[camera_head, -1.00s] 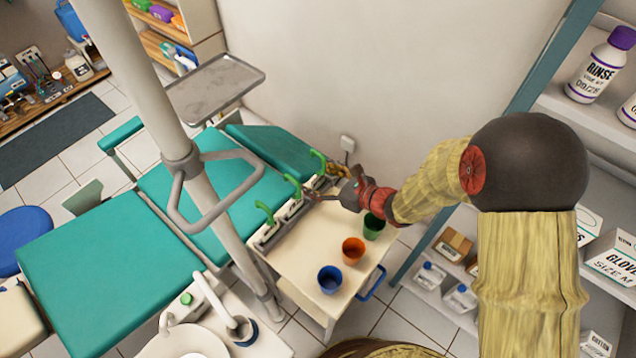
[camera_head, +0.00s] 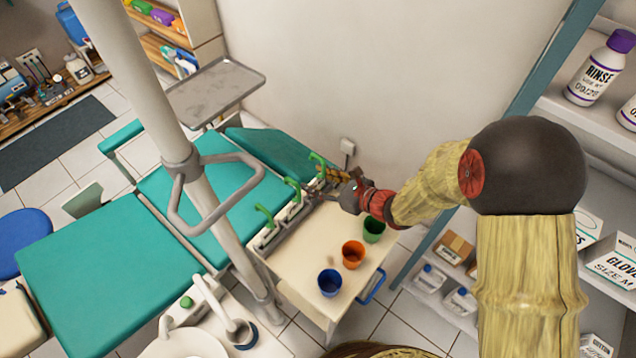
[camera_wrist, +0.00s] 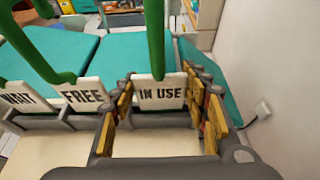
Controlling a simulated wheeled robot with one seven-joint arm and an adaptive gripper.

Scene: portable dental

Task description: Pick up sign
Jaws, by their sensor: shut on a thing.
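In the wrist view, a white sign reading IN USE (camera_wrist: 161,94) with a green handle stands upright between the fingers of my gripper (camera_wrist: 158,84). My gripper is shut on this sign, at its sides. The sign's lower edge is at the grey rack (camera_wrist: 75,121); I cannot tell whether it is clear of it. In the head view, my gripper (camera_head: 334,178) is at the farthest green handle (camera_head: 316,163), and the sign's face is mostly hidden.
The rack runs along the left edge of a cream cart top (camera_head: 308,246). Blue (camera_head: 330,283), orange (camera_head: 353,254) and green (camera_head: 374,229) cups stand along its right side. A teal dental chair (camera_head: 95,255) lies left, a wall (camera_head: 370,90) behind, and shelves (camera_head: 510,255) right.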

